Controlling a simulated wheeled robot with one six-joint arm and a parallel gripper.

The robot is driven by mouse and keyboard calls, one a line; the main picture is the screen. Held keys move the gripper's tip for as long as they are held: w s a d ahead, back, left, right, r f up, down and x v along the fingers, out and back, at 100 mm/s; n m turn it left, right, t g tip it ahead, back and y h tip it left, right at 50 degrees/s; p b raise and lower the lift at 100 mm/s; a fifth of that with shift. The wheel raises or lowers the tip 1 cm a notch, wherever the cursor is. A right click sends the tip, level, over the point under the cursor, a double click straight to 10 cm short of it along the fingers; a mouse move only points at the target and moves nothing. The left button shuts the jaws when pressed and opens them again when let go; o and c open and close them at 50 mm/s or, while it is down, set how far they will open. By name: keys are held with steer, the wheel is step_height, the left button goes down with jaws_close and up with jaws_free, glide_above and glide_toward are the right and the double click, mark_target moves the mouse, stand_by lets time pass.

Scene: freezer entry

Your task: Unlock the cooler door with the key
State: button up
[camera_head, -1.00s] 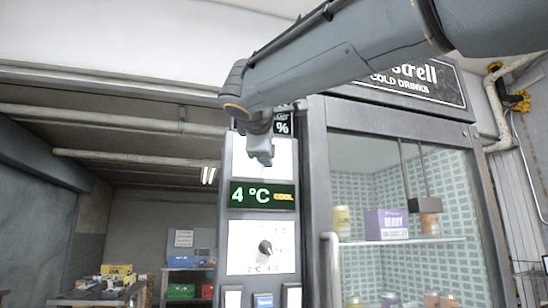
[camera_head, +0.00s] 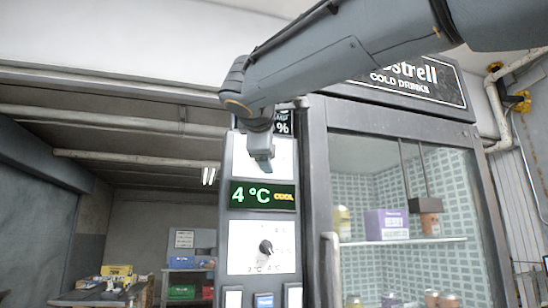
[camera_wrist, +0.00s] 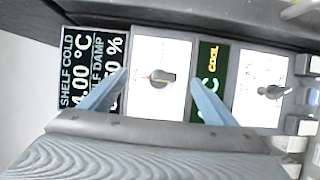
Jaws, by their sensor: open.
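My gripper (camera_head: 263,162) hangs in front of the upper white panel of the cooler's control column (camera_head: 237,160). In the wrist view my gripper (camera_wrist: 159,76) is open, its two blue-grey fingers apart on either side of a dark knob (camera_wrist: 164,77) with a small orange mark. I cannot tell whether the fingers touch it. In the head view my gripper hides this knob. The cooler door (camera_head: 405,190) is glass in a dark frame and looks shut, with a pale upright handle (camera_head: 330,262) at its left. I cannot make out a key in either view.
Below the gripper are a green "4 °C COOL" display (camera_head: 262,196), a second dial (camera_head: 265,247) and several buttons (camera_head: 264,300). A shelf reading display (camera_wrist: 92,68) lies beyond the knob. Bottles and boxes stand inside the cooler. A shelved alcove (camera_head: 125,230) opens at left.

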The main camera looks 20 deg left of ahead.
steer(key=s+d+b, duration=0.2)
steer(key=s+d, duration=0.2)
steer(key=s, duration=0.3)
steer(key=shift+d+b, duration=0.15)
steer(key=shift+b, duration=0.25)
stand_by(1.3)
stand_by(0.6)
